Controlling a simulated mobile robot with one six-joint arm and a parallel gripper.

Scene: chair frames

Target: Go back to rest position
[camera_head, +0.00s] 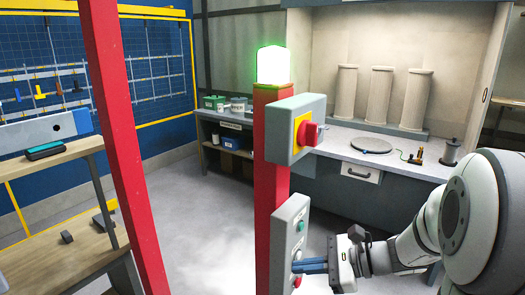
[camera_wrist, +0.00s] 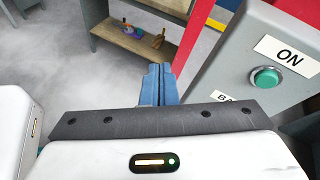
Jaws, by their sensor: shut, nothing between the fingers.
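My gripper (camera_head: 311,266) is shut and empty, with its blue fingers together. In the head view it is at the lower centre, close to the lower part of a grey control box (camera_head: 288,236) on a red post (camera_head: 270,190). I cannot tell from this view whether the fingertips touch the box. In the wrist view the closed blue fingers (camera_wrist: 159,84) point ahead, and the control box (camera_wrist: 235,75) with a green button (camera_wrist: 264,78) and an "ON" label stands to their right.
An upper box with a red knob (camera_head: 308,133) and a lit green lamp (camera_head: 273,65) are on the same post. Another red post (camera_head: 122,140) and a wooden shelf unit (camera_head: 60,215) stand left. A workbench (camera_head: 340,148) is behind. Open floor (camera_head: 190,215) lies between.

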